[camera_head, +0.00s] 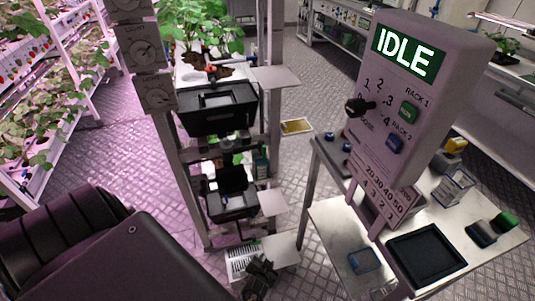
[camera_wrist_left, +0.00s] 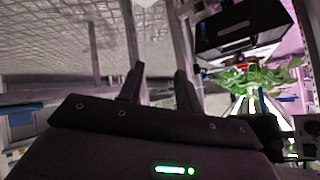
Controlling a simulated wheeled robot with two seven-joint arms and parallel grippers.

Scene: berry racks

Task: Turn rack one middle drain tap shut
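A rack (camera_head: 275,130) with plants on top stands in the middle of the head view. It carries an upper black tray (camera_head: 217,119) and a lower black bin (camera_head: 233,207). A small red part (camera_head: 211,69), possibly a tap handle, shows above the upper tray. I cannot pick out the middle drain tap for certain. My left gripper (camera_head: 259,277) is low at the rack's foot, in front of a white slotted surface. In the left wrist view its two fingers (camera_wrist_left: 160,82) stand apart with nothing between them. My right gripper is not in view.
A control box (camera_head: 425,85) reading IDLE, with a knob and buttons, stands at right over a table (camera_head: 335,222) holding a black tray (camera_head: 427,252). Dial boxes (camera_head: 143,50) hang left of the rack. Plant shelves fill the far left. Bare floor lies between.

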